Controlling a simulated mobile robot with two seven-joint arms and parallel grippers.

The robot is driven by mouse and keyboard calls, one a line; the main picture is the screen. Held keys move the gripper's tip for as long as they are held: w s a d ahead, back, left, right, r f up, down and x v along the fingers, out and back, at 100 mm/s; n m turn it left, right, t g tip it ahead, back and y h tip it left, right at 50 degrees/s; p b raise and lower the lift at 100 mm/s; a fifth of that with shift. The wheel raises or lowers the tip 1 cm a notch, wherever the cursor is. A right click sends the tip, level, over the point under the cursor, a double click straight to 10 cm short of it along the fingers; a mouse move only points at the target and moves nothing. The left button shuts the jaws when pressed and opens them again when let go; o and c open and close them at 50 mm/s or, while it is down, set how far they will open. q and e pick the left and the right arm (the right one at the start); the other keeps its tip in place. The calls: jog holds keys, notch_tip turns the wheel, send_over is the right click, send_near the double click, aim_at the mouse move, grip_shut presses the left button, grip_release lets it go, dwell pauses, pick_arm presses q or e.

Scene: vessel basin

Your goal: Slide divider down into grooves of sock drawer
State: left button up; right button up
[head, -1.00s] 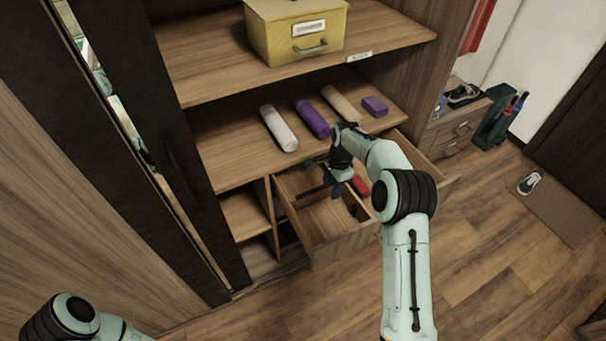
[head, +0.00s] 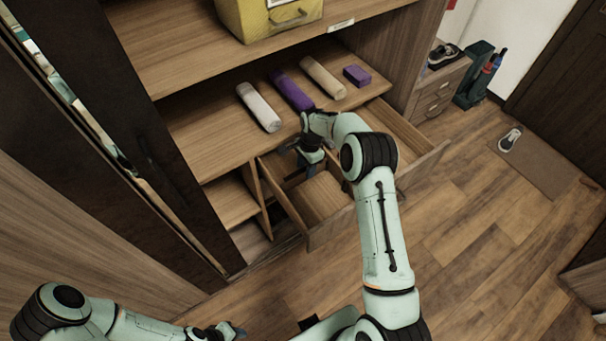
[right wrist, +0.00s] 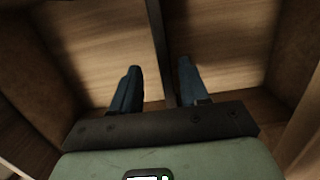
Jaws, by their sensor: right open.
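The sock drawer (head: 330,233) is pulled out of the wooden cabinet, with a bare light wood floor showing. In the right wrist view, the divider (right wrist: 161,45) is a thin strip seen edge-on, running across the drawer floor between my fingers. My right gripper (head: 305,164) is over the back left of the drawer and hides part of it. In the right wrist view, my right gripper (right wrist: 160,85) is open, one finger on each side of the divider. Whether the divider sits in the grooves cannot be seen. My left gripper (head: 218,332) is low at the bottom edge, its fingers unclear.
Rolled cloths, white (head: 259,107), purple (head: 292,91) and beige (head: 323,78), and a purple block (head: 357,75) lie on the shelf above. A yellow box (head: 268,18) stands higher. A second drawer (head: 418,162) is open at right. The floor in front is clear.

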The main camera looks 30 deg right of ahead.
aim_at(303, 168)
jog(key=f, duration=0.3)
jog(key=a+f, duration=0.1)
jog(key=shift+w+f, duration=0.25)
jog(key=shift+w, duration=0.1)
pick_arm(q)
jog(key=shift+w+r, duration=0.35)
jog(key=shift+r, duration=0.05)
pick_arm(e)
jog(key=shift+c, duration=0.3)
grip_shut()
jog(key=shift+r, duration=0.15)
